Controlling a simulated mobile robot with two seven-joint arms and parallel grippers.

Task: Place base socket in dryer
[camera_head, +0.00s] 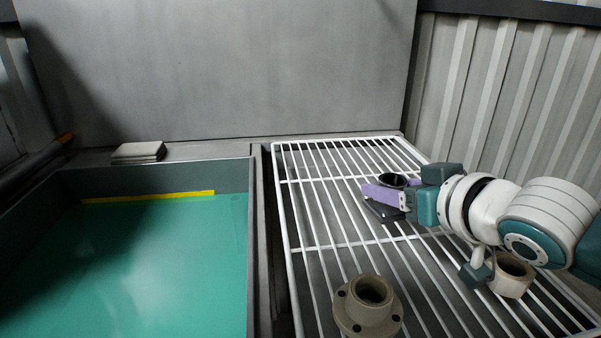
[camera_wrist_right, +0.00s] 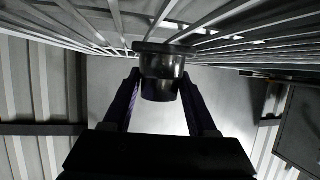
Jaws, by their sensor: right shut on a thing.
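A black flanged socket (camera_wrist_right: 162,72), which looks like the base socket, is between the two fingers of my right gripper (camera_wrist_right: 160,95). In the head view its dark round opening (camera_head: 392,180) faces up between the purple fingers of the right gripper (camera_head: 384,194). Its wide flange is at the bottom, close to the bars of a white wire rack (camera_head: 290,228). I cannot tell whether the flange touches the bars. The fingers are shut on the socket's body. My left gripper is not in view. No part is clearly recognisable as a dryer apart from this rack.
A beige flanged socket (camera_head: 366,308) stands on the front of the rack. A beige hollow part (camera_head: 512,276) is partly behind my right arm. A green-floored tank (camera_head: 160,265) lies to the left, with a stack of pale pads (camera_head: 138,152) behind it. Corrugated wall stands right.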

